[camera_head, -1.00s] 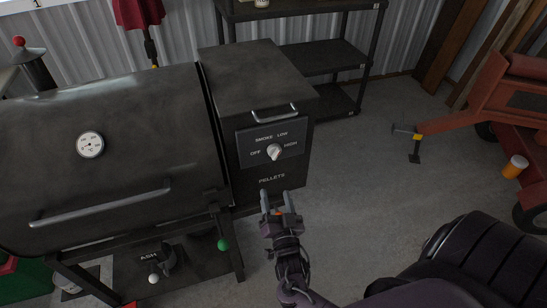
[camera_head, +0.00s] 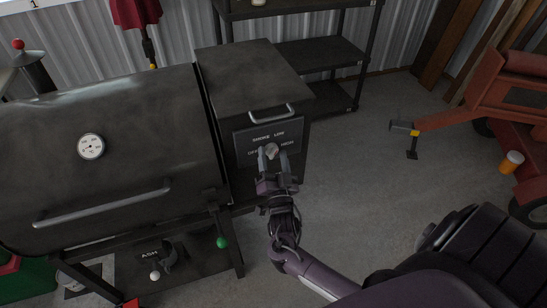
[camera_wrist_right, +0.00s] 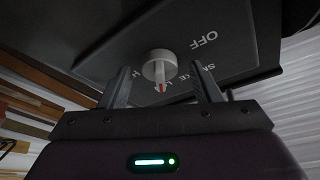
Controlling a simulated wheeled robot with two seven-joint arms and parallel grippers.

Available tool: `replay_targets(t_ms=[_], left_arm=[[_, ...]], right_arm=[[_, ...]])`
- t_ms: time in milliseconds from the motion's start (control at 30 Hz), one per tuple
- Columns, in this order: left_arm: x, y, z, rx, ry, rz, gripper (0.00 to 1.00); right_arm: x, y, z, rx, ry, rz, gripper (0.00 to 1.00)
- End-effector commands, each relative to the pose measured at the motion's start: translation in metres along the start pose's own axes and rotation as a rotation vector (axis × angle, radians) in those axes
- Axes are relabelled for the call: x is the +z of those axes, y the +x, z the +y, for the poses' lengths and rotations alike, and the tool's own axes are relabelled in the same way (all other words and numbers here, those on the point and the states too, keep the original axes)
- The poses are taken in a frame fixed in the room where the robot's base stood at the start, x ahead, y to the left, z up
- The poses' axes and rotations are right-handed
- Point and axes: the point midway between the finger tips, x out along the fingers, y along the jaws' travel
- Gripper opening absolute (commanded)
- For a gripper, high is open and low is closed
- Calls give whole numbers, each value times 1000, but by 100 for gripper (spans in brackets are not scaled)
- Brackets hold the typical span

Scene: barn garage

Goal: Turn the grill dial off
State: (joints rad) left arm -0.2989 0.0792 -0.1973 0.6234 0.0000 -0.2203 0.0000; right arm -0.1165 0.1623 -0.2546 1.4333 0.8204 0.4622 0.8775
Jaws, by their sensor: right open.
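OFF is printed at the upper right there. My right gripper (camera_head: 272,154) is open, with its fingertips up at the panel. In the right wrist view its fingers (camera_wrist_right: 160,76) stand on both sides of the dial, with gaps visible. Whether they touch it is unclear. My left gripper is out of view.
A silver handle (camera_head: 271,113) sticks out just above the panel. The grill lid (camera_head: 130,140) with its thermometer is at left. A black shelf rack (camera_head: 320,53) stands behind. Bare floor (camera_head: 360,165) lies right of the pellet box, before a red trailer (camera_head: 490,105).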

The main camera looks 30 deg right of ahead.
Motion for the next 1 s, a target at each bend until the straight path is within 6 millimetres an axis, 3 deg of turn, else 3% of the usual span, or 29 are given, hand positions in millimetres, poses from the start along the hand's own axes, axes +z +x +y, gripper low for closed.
replay_targets(t_ms=[67, 400, 733, 1000], left_arm=[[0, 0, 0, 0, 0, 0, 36], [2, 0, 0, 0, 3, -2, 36], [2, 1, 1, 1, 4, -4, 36], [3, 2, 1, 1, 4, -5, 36]], right_arm=[[0, 0, 0, 0, 0, 0, 55], [0, 0, 0, 0, -1, 0, 13], [0, -1, 1, -23, -56, 0, 13], [0, -1, 3, -94, -228, -2, 13]])
